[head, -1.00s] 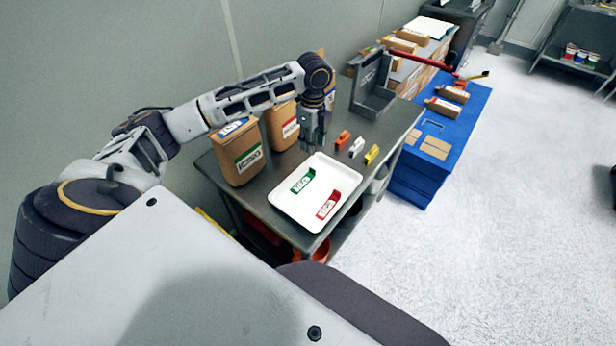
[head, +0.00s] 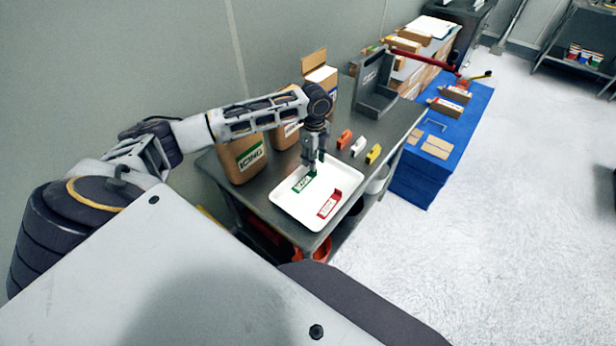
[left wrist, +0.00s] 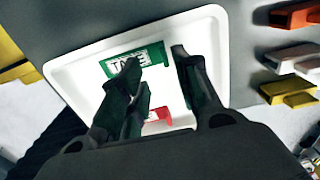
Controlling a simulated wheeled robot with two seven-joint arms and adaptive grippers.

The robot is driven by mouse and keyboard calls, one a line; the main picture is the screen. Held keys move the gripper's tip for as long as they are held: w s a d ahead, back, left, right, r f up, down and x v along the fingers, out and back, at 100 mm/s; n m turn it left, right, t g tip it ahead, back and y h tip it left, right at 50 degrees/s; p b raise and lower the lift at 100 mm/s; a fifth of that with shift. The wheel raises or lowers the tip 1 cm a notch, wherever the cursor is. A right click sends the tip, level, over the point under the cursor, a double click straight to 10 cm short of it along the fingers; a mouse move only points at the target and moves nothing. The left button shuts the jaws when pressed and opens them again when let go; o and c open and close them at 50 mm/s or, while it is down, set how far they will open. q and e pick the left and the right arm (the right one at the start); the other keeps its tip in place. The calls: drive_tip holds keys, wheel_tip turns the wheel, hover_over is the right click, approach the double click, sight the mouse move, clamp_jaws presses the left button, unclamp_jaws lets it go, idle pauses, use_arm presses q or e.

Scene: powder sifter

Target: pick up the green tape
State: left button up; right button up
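The green tape (head: 303,182) lies in the white tray (head: 290,213) on the grey table, beside a red tape (head: 329,203). My left gripper (head: 315,168) points down over the tray at the green tape's upper right end. In the left wrist view the green tape (left wrist: 125,62) lies just beyond the fingertips, partly covered by the left finger. The left gripper (left wrist: 158,58) has its fingers spread, with white tray showing between them. The red tape (left wrist: 155,116) is partly hidden behind the fingers. My right gripper is not in view.
Orange, white and yellow pieces (head: 358,147) lie on the table right of the tray. A grey holder (head: 375,95) stands at the back. A blue-covered crate (head: 440,140) stands to the right.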

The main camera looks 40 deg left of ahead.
sight(305, 179)
use_arm(q)
drive_tip(key=shift+f, duration=0.2)
drive_tip(key=shift+w+f, duration=0.2)
drive_tip(key=shift+f, duration=1.1)
drive_tip(key=shift+w+f, duration=0.15)
drive_tip(key=shift+f, duration=1.15)
drive_tip(key=shift+c, duration=0.5)
clamp_jaws()
